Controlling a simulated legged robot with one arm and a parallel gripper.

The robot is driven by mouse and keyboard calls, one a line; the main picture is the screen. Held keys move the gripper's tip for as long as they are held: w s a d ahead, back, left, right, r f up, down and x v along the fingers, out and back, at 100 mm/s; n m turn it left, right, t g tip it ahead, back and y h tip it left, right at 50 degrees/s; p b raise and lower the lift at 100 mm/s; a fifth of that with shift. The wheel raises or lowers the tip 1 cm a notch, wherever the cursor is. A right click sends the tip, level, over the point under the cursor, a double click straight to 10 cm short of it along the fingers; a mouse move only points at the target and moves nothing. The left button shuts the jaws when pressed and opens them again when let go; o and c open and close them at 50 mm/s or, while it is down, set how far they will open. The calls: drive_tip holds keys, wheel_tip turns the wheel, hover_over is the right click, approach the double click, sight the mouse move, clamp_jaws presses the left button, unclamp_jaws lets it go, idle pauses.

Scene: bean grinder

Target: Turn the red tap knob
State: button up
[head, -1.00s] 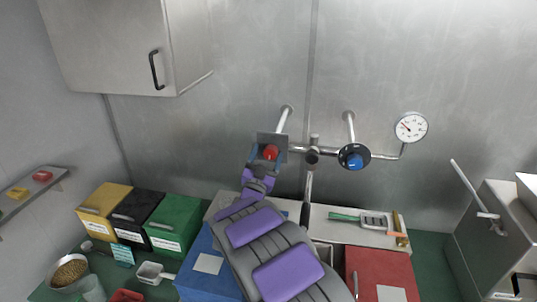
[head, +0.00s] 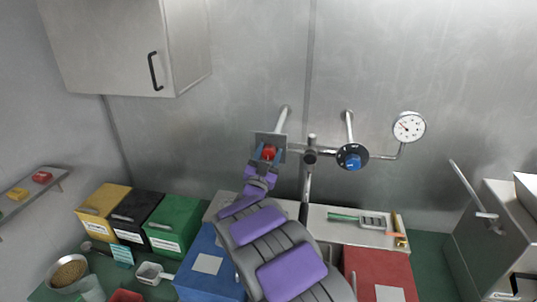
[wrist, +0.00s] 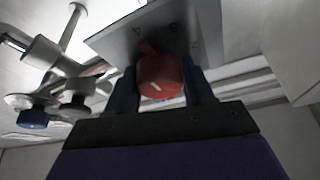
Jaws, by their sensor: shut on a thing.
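The red tap knob (head: 268,152) is on the wall pipework, in front of a square grey plate (head: 269,139). My gripper (head: 267,155) is at the knob, with my arm reaching up from the bottom of the head view. In the wrist view the red knob (wrist: 160,77) sits between the two dark fingers (wrist: 162,88), one on each side, and the gripper is shut on it. A white mark shows on the knob's face. The fingers hide part of the knob's sides.
A blue knob (head: 353,161) on a black round base is to the right on the same pipe, with a pressure gauge (head: 409,127) beyond it. A wall cabinet (head: 125,45) hangs upper left. Bins and a red box (head: 378,272) stand below.

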drive_tip(key=m+b, duration=0.1)
drive_tip(key=m+h+b, duration=0.1)
drive_tip(key=m, duration=0.1)
drive_tip(key=shift+a+f+g, duration=0.15)
drive_tip(key=shift+g, duration=0.25)
drive_tip(key=m+g+h+b, duration=0.1)
drive_tip(key=m, duration=0.1)
drive_tip(key=m+h+b, duration=0.1)
drive_tip(key=m, duration=0.1)
drive_tip(key=shift+m+g, duration=0.4)
drive_tip(key=o, duration=1)
drive_tip(key=p+v, duration=0.1)
drive_tip(key=v, duration=1.6)
drive_tip(key=shift+s+a, duration=0.1)
